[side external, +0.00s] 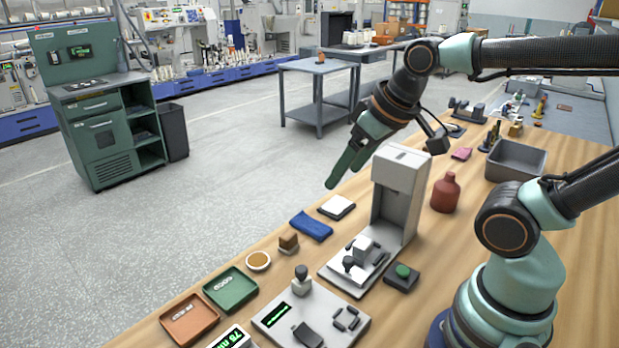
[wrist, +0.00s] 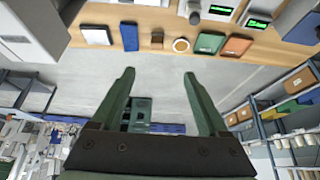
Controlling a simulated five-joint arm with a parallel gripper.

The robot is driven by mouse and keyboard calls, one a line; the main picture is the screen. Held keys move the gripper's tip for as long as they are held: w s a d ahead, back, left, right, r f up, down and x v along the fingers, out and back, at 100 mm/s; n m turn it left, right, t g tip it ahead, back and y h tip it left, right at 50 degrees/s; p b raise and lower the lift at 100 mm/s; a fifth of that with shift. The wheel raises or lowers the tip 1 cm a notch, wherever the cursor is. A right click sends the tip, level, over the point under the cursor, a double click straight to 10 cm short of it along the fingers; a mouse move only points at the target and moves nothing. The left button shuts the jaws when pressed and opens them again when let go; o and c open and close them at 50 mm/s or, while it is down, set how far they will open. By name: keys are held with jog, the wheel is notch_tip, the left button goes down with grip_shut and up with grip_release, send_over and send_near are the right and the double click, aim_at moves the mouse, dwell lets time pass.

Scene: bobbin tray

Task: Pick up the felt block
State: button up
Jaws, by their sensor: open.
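A small brown block (side external: 289,242) looks most like the felt block, though I cannot confirm its material. It sits on the wooden table near its far-left edge, between a folded blue cloth (side external: 311,226) and a round tan dish (side external: 258,261). In the wrist view the brown block (wrist: 157,37) is at the top, beyond the fingertips and roughly in line with the gap between them. My gripper (side external: 345,177) is open and empty, raised well above the table level and apart from the block. Its two green fingers also show in the wrist view (wrist: 159,73).
A grey upright machine (side external: 398,190) stands right of the block. A black-based white pad (side external: 337,207), green tray (side external: 230,288), orange tray (side external: 189,319) and control panel (side external: 312,318) lie nearby. A red bottle (side external: 445,193) and grey bin (side external: 515,160) stand farther right.

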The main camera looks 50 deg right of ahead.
jog(key=w+m, duration=0.1)
jog(key=m+g, duration=0.6)
jog(key=m, duration=1)
send_over(288, 234)
notch_tip(288, 234, down, 12)
jog(key=f, duration=0.1)
notch_tip(288, 234, down, 11)
jog(key=shift+f, duration=0.1)
grip_shut()
notch_tip(288, 234, up, 20)
